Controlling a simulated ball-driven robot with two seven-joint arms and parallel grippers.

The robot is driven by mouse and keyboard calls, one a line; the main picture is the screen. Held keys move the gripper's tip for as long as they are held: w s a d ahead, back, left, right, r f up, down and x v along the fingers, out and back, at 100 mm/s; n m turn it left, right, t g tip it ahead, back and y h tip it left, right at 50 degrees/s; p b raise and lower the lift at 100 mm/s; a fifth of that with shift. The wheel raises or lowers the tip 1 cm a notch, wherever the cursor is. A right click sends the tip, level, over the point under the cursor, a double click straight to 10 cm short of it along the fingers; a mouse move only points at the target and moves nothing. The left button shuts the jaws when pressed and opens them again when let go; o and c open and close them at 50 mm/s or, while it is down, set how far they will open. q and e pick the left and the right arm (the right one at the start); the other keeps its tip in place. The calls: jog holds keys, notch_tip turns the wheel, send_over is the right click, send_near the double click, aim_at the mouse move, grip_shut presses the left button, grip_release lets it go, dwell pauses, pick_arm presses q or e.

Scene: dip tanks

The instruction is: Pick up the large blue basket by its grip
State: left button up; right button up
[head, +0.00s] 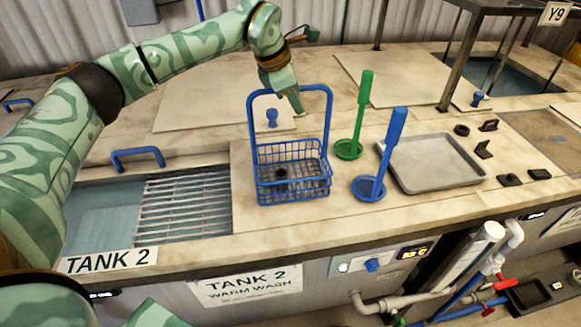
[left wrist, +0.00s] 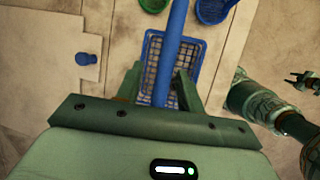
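The large blue basket (head: 292,188) stands upright on the pale counter right of the open tank, its tall grip (head: 329,110) arching above it. A small dark part (head: 281,172) lies inside. My left gripper (head: 292,103) is at the top bar of the grip, pointing down. In the left wrist view the blue bar (left wrist: 174,45) runs between the two spread fingers (left wrist: 158,88), with gaps showing beside it. The basket mesh (left wrist: 190,65) shows below. My right gripper is out of the head view; a small dark gripper shape (left wrist: 303,82) shows at the left wrist view's right edge.
A green dipper (head: 361,115) and a blue dipper (head: 390,145) stand close to the basket's right. Beyond them are a grey tray (head: 437,180) and several dark parts. Tank 2 (head: 100,215) is partly open on the left, with a metal rack (head: 185,205).

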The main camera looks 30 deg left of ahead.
dwell(0.3)
pick_arm(q)
grip_shut()
dwell(1.3)
